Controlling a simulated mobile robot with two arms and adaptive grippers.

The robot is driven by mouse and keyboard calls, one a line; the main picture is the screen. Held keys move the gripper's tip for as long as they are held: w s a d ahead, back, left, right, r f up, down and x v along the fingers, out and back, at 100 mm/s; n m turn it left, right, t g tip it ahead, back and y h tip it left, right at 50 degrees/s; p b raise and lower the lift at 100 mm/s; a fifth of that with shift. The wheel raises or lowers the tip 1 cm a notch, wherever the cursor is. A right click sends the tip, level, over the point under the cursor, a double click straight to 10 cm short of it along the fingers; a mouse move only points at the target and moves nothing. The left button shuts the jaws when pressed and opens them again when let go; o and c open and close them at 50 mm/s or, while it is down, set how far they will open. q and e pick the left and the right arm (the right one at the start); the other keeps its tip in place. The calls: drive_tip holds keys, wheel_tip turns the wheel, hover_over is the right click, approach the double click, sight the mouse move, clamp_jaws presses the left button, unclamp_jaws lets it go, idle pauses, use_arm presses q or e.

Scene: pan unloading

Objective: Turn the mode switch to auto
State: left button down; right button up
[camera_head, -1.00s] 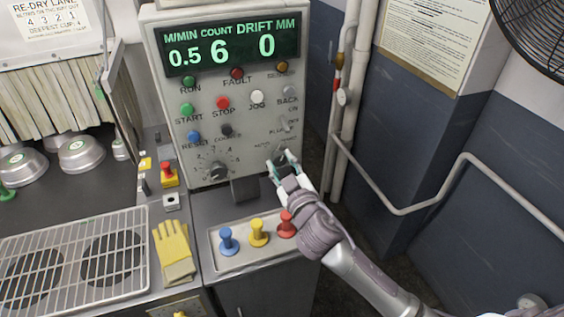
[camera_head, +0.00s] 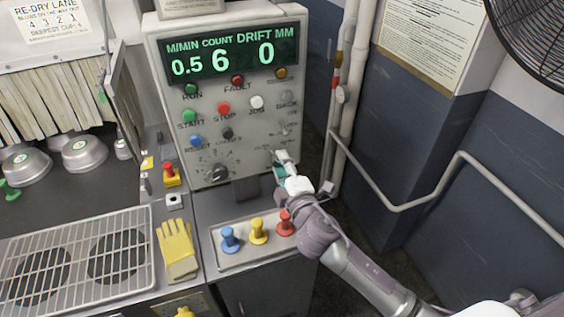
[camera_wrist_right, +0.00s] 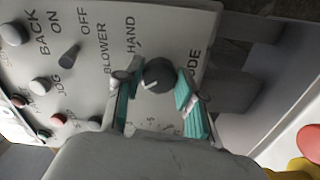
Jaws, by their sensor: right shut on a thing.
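The mode switch is a round black knob (camera_wrist_right: 159,75) with a white pointer mark, on the grey control panel (camera_head: 260,155). In the right wrist view it sits between the two teal-padded fingers of my right gripper (camera_wrist_right: 155,90), beside the labels HAND and a partly covered "ODE". The pointer mark is on the knob's lower left in that view. No AUTO label is readable there. In the head view my right gripper (camera_head: 281,165) is at the panel's lower right and hides the knob. It is shut on the knob. My left gripper is not in view.
A blower toggle (camera_wrist_right: 70,57) is beside the knob. A vertical pipe (camera_head: 352,100) stands right of the panel. A yellow glove (camera_head: 178,252) lies at left.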

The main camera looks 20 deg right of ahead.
drive_tip(key=shift+n+p, duration=0.35)
drive_tip(key=shift+n, duration=0.75)
drive_tip(key=o, duration=1.1)
drive_tip(key=shift+o, duration=0.2)
drive_tip(key=s, duration=1.2)
drive_tip(key=shift+d, duration=0.2)
